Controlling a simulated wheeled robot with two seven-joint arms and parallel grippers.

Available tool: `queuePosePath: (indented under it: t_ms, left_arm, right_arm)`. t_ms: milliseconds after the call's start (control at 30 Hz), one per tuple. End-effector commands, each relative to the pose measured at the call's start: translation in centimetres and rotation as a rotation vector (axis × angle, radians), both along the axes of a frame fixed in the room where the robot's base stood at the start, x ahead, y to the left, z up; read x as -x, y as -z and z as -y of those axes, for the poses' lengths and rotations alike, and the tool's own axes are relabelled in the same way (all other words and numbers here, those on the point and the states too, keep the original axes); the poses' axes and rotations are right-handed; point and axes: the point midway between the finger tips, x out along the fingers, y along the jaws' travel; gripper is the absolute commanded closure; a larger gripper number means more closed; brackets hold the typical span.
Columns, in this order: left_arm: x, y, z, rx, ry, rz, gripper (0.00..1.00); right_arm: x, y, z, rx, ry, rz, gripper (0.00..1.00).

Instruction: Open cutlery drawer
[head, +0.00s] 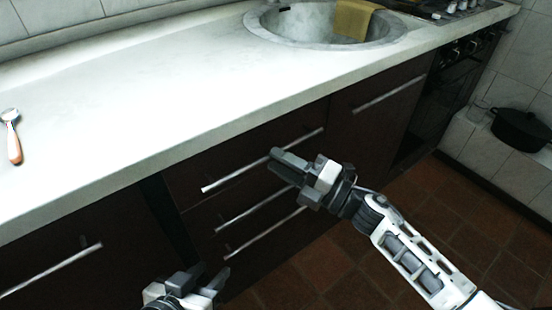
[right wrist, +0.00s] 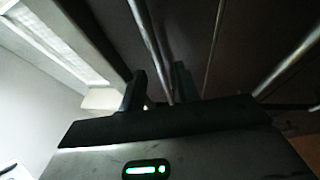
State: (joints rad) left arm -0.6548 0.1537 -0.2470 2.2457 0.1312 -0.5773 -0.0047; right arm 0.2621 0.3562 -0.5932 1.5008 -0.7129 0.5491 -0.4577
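A dark brown cabinet under the counter has a stack of drawers with long metal bar handles. The top drawer (head: 188,176) looks shut, and its handle (head: 225,180) runs across its front. My right gripper (head: 272,161) is at the right part of this top handle. In the right wrist view, a handle bar (right wrist: 153,45) runs between the two fingers of my right gripper (right wrist: 158,78), which stand apart with gaps beside the bar. My left gripper (head: 213,270) is open and empty, low in front of the cabinet. No drawer is labelled, and the contents are hidden.
Two lower handles (head: 240,217) sit close below the top one. The white countertop (head: 130,110) overhangs the drawers and holds an orange-handled utensil (head: 13,145) at left. A sink (head: 270,30) is at the back. A black pot (head: 520,128) stands at right. The tiled floor is clear.

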Motion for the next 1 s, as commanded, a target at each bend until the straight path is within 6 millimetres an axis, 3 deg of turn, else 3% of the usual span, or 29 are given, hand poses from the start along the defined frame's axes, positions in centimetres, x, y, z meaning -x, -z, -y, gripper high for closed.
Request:
queuePosePath:
  t_ms: [200,467,600,1000]
  left_arm:
    - [-0.01,0.04,0.0,0.0,0.0,0.0,0.64]
    - [0.01,0.07,0.01,0.001,0.0,-0.001,0.64]
    - [0.01,0.08,0.02,0.001,0.001,-0.002,0.64]
    - [-0.05,0.22,0.04,0.001,0.001,-0.002,0.64]
  right_arm:
    - [-0.76,-0.27,-1.28,0.001,0.0,0.001,0.67]
    - [-0.79,-0.27,-1.33,0.001,0.0,-0.001,0.67]
    - [-0.78,-0.27,-1.31,0.0,0.0,0.0,1.0]
    - [-0.8,-0.19,-0.88,0.002,-0.009,0.0,1.0]
